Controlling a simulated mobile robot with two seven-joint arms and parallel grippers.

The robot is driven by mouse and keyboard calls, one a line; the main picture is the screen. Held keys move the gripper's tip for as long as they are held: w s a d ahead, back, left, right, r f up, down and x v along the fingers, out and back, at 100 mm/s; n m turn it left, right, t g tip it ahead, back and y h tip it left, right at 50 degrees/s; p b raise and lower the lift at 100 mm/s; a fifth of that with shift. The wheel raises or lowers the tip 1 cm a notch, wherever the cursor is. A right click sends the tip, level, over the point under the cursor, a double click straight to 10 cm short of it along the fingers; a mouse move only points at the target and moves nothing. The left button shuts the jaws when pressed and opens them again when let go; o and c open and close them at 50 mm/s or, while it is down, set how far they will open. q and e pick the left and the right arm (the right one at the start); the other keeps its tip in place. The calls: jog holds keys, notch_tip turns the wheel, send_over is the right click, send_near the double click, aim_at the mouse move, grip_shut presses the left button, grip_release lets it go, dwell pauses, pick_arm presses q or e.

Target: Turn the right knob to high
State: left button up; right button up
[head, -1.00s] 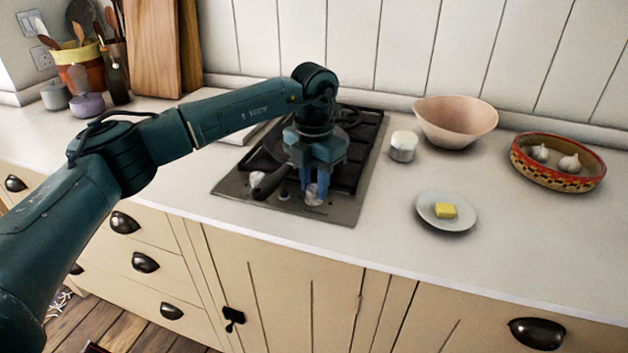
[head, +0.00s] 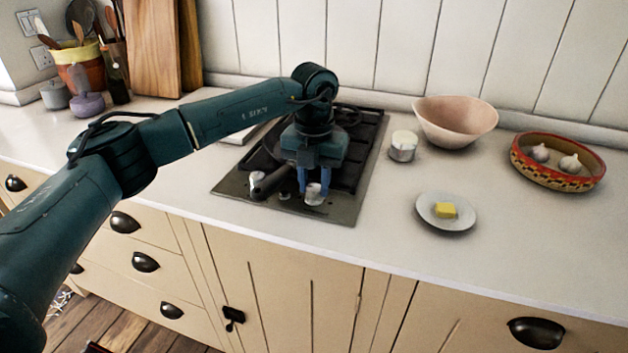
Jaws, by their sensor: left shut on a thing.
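The black and steel hob (head: 345,212) is set into the counter, with its controls along the front edge. The right knob (head: 314,194) is a pale, shiny knob at the front right. My left gripper (head: 313,187) points down over it, with its two blue fingers shut on the knob's sides, one at left and one at right. The knob's markings are too small to read. My right gripper is not in view.
A white lidded jar (head: 402,146) and a pink bowl (head: 455,122) stand right of the hob. A plate (head: 432,223) with butter (head: 445,211) and a patterned dish (head: 557,181) with garlic are farther right. The counter's front right is clear.

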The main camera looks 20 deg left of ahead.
aim_at(314, 187)
pick_arm(q)
jog(key=o, duration=1)
jog(key=shift+c, duration=0.2)
notch_tip(314, 187, up, 13)
jog(key=shift+r, duration=0.1)
